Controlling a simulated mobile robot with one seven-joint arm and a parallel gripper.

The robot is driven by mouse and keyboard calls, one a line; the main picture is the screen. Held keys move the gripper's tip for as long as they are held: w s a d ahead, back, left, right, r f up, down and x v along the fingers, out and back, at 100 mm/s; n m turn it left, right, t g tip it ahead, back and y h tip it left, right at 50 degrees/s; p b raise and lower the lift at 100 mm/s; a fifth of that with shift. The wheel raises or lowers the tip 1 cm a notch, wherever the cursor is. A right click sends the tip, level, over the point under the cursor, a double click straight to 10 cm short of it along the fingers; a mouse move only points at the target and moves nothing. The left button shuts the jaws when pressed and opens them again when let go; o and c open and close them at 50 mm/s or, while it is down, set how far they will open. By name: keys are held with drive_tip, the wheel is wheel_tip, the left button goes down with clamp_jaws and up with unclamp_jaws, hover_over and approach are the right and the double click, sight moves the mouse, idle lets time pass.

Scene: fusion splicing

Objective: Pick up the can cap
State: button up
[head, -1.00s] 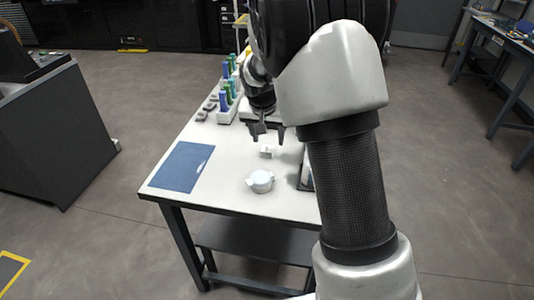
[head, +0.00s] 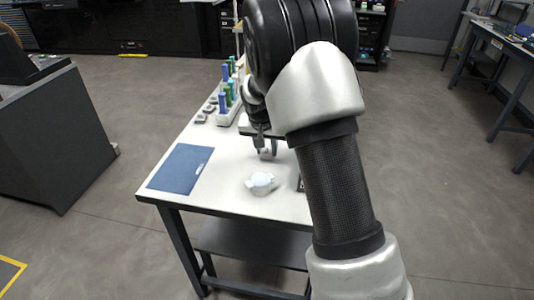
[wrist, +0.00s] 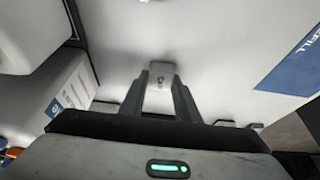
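A small pale block-shaped piece (head: 266,154) stands on the white table. In the wrist view it shows as a light grey piece (wrist: 160,74) with a small dark mark, right at the fingertips. A round whitish piece with side tabs (head: 261,183) lies nearer the table's front edge. I cannot tell for sure which of the two is the can cap. My gripper (head: 267,152) points down over the small piece. In the wrist view its two fingers (wrist: 160,82) are apart, with the small piece between or just beyond the tips; contact cannot be seen.
A blue mat (head: 181,169) lies on the table's left; it also shows in the wrist view (wrist: 296,66). A rack with blue and green tubes (head: 227,97) stands at the back. A labelled box (wrist: 72,96) is left in the wrist view. My arm hides the table's right side.

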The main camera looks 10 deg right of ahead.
sight(266, 152)
drive_tip(key=c, duration=0.4)
drive_tip(key=shift+o, duration=0.2)
drive_tip(key=shift+r, duration=0.15)
wheel_tip(266, 152, up, 10)
drive_tip(key=p, duration=0.2)
